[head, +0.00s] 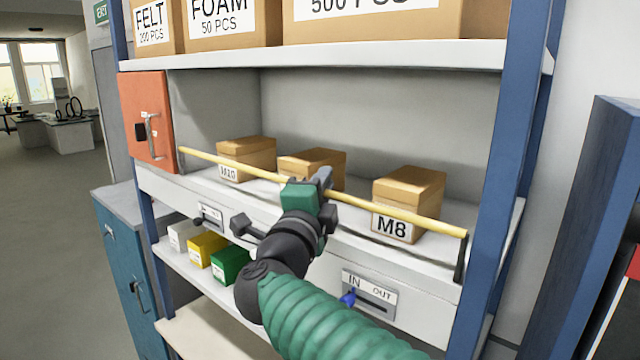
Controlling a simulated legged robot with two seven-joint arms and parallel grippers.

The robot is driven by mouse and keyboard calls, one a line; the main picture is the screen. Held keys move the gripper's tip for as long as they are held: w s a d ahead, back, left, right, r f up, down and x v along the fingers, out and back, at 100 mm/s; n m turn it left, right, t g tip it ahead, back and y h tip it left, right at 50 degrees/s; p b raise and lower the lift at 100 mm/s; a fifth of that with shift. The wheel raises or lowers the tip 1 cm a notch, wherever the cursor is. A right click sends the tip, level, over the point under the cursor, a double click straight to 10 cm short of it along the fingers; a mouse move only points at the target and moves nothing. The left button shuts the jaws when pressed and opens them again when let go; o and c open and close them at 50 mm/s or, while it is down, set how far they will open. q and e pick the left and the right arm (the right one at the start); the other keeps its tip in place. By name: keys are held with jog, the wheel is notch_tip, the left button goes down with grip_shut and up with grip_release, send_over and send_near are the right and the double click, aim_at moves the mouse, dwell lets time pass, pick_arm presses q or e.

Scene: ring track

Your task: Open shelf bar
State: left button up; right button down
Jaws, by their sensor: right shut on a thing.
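The yellow shelf bar (400,213) runs across the front of the middle shelf (460,262), slanting down to the right in the picture. A dark bracket (460,260) shows at its right end, and its left end is beside the orange box. My right gripper (322,184) is shut on the bar near its middle and hides a short part of it. Behind the bar stand three brown cartons: one at the left (247,158), one partly hidden in the middle (312,160), and the M8 carton (408,200) at the right. My left gripper is not in view.
An orange box (148,118) with a handle is at the shelf's left end. Blue uprights (505,130) bound the shelf. An IN/OUT plate (369,294) with a blue lever is below. Small white, yellow and green boxes (207,249) stand on the lower shelf.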

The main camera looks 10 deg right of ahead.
jog(key=shift+d+f, duration=0.1)
dwell(0.9)
jog(key=shift+s+f+t+b, duration=0.15)
jog(key=shift+t+b, duration=0.25)
jog(key=shift+b, duration=0.8)
jog(key=s+a+n+t+b, duration=0.1)
jog(key=t+b, duration=0.1)
jog(key=b, duration=0.3)
jog(key=a+n+t+b, duration=0.1)
jog(key=n+t+b, duration=0.1)
jog(key=b, duration=0.3)
jog(key=s+a+n+t+b, duration=0.1)
jog(key=n+t+b, duration=0.1)
jog(key=b, duration=0.4)
jog(key=shift+s+a+r, duration=0.25)
jog(key=shift+s+a, duration=0.05)
